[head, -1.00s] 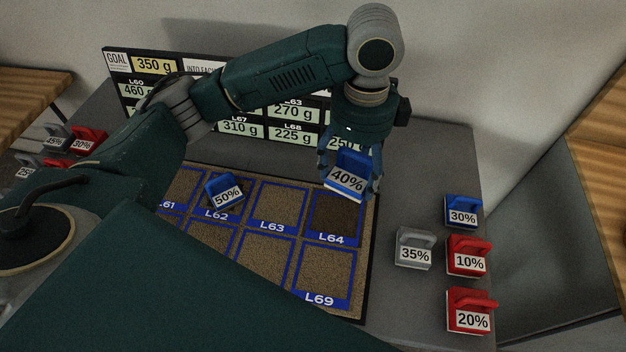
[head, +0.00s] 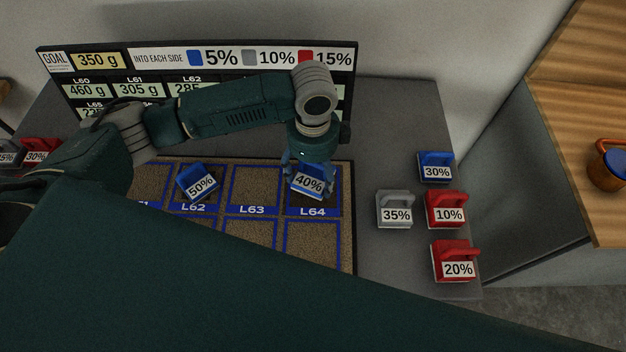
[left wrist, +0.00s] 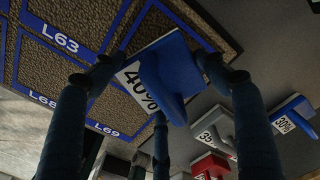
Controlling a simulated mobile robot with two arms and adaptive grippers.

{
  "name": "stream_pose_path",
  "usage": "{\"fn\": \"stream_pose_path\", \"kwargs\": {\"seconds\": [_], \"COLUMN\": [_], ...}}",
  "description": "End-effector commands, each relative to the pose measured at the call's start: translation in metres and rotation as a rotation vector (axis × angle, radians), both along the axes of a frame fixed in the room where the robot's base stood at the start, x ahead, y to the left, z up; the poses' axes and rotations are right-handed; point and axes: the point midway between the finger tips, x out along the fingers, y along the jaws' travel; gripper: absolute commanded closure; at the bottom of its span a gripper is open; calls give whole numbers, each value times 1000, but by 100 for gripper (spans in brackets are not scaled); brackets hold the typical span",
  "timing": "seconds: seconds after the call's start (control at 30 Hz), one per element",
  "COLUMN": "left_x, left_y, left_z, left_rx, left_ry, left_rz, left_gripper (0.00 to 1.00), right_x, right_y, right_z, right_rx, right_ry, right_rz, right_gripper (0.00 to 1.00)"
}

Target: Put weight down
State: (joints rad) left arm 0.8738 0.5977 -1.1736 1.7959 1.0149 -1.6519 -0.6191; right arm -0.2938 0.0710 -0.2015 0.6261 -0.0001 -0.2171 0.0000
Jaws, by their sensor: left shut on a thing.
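A blue weight marked 40% (head: 309,183) is in my left gripper (head: 310,172), over the square labelled L64 (head: 325,208) at the right end of the board. In the left wrist view the blue weight (left wrist: 163,75) sits between the fingers of my left gripper (left wrist: 155,80), which is shut on it. I cannot tell whether its underside touches the square. Another blue weight, marked 50% (head: 197,184), stands tilted in the picture on square L62. My right gripper is not in view.
To the right of the board stand a grey 35% weight (head: 395,209) and red 10% (head: 447,209), red 20% (head: 455,261) and blue 30% (head: 436,167) weights. A goal sign (head: 95,61) reads 350 g. Square L63 (head: 255,187) is empty. My arm hides much of the board.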

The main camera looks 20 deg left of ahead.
Motion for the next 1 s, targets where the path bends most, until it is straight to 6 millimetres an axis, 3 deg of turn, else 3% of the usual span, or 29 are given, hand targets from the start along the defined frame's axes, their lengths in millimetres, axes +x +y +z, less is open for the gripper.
{"fn": "stream_pose_path", "kwargs": {"seconds": [0.3, 0.73, 0.77, 0.83, 1.0], "left_x": [0, 0, 0, 0, 0], "left_y": [-1, 0, 0, 0, 0], "left_z": [-40, -47, -47, -47, -47], "left_rx": [0, 0, 1, 1, 1], "left_ry": [1, -1, 0, 0, 0], "left_rz": [-1, -1, -1, -1, -1], "left_gripper": [78, 78, 23, 9, 8], "right_x": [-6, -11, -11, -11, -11], "right_y": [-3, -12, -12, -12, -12], "right_z": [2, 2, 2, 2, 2], "right_rx": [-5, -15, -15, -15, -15], "right_ry": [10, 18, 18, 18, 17], "right_rz": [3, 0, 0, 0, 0], "right_gripper": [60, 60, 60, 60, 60]}}
